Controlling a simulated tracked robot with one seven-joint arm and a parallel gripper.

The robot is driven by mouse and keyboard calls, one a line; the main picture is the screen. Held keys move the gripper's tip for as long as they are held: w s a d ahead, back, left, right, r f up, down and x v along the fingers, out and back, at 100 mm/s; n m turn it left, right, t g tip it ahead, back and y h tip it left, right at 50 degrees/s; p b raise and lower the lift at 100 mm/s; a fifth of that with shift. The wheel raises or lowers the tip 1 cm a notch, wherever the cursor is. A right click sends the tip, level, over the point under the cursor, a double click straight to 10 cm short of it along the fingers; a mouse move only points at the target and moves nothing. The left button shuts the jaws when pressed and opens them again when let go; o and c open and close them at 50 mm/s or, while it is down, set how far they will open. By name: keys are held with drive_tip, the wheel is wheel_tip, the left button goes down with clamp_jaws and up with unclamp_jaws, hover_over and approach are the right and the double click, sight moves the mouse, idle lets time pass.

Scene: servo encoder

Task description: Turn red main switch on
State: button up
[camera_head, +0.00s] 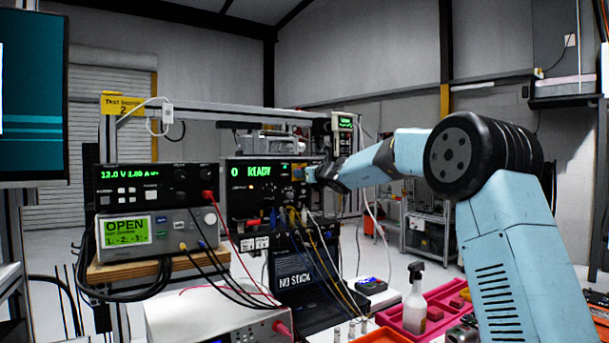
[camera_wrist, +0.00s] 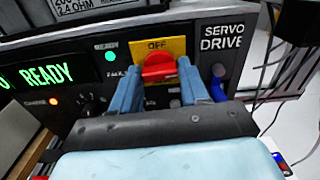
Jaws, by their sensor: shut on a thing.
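The red main switch (camera_wrist: 158,70) is a rotary knob on a yellow plate (camera_wrist: 173,46) marked OFF, on the black servo drive panel. In the wrist view the two blue fingers of my gripper (camera_wrist: 157,80) stand on either side of the red knob, shut on it. The knob's handle lies roughly crosswise between the fingers. In the head view my gripper (camera_head: 312,173) reaches the right side of the servo drive (camera_head: 262,196), whose display reads READY. The yellow plate is mostly hidden there, and the red knob is covered by my gripper.
A green lamp (camera_wrist: 111,56) is lit beside the switch. A dark knob and blue cable (camera_wrist: 218,84) sit close to the right finger. Several cables (camera_head: 300,232) hang below the drive. A power supply (camera_head: 155,184) stands at left, and a spray bottle (camera_head: 415,300) stands in a pink tray.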

drive_tip(key=shift+a+f+m, duration=0.1)
drive_tip(key=shift+f+m, duration=0.2)
drive_tip(key=shift+m, duration=0.2)
drive_tip(key=o, duration=0.8)
drive_tip(key=shift+o, duration=1.3)
drive_tip(key=shift+r, duration=0.2)
drive_tip(key=v, duration=1.3)
drive_tip(key=shift+s+d, duration=0.25)
drive_tip(key=shift+d, duration=0.05)
drive_tip(key=shift+f, duration=0.1)
